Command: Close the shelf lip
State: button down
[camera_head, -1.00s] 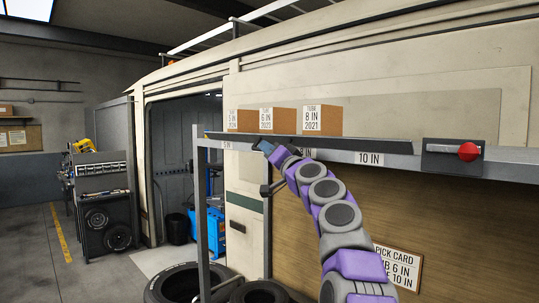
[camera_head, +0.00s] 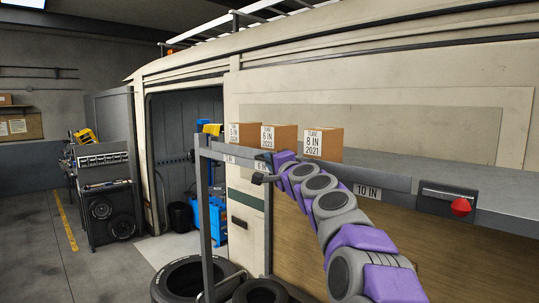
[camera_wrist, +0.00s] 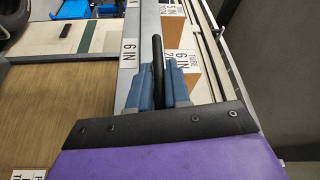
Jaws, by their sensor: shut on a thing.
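The shelf lip (camera_head: 378,173) is a long grey strip along the shelf's front edge, above the "10 IN" label (camera_head: 367,190). Its face shows at the right; my arm and gripper cover part of its middle. My gripper (camera_head: 268,168) is at the shelf front near the "6 IN" label. In the wrist view, the blue fingers (camera_wrist: 161,84) are shut around a dark curved bar (camera_wrist: 158,62) that stands out at the shelf edge. Where the bar joins the lip is hidden. A dark plate with a red knob (camera_head: 461,206) sits right of the lip.
Three boxed tubes, the "5 IN" (camera_head: 240,133), "6 IN" (camera_head: 279,137) and "8 IN" (camera_head: 323,143), stand on the shelf (camera_head: 450,182) behind the lip. Tyres (camera_head: 190,280) lie on the floor below. A shelf post (camera_head: 205,220) stands left of my gripper.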

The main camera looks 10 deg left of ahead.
jog(key=shift+w+d+m+p, duration=0.1)
jog(key=shift+m+p, duration=0.2)
jog(key=shift+p, duration=0.05)
dwell(0.3)
jog(key=c, duration=1.2)
grip_release()
jog(key=shift+d, duration=0.1)
jog(key=shift+o, duration=0.2)
jog(key=shift+s+d+f+b, duration=0.1)
jog(key=shift+s+b, duration=0.2)
jog(key=shift+s, duration=0.1)
jog(key=shift+s+d+f+b, duration=0.1)
jog(key=shift+s+b, duration=0.15)
jog(key=shift+s, duration=0.1)
jog(key=r+b+v, duration=0.1)
jog(key=b+v, duration=0.3)
jog(key=v, duration=1.1)
jog(key=shift+s+d+f, duration=0.25)
jog(key=shift+d, duration=0.2)
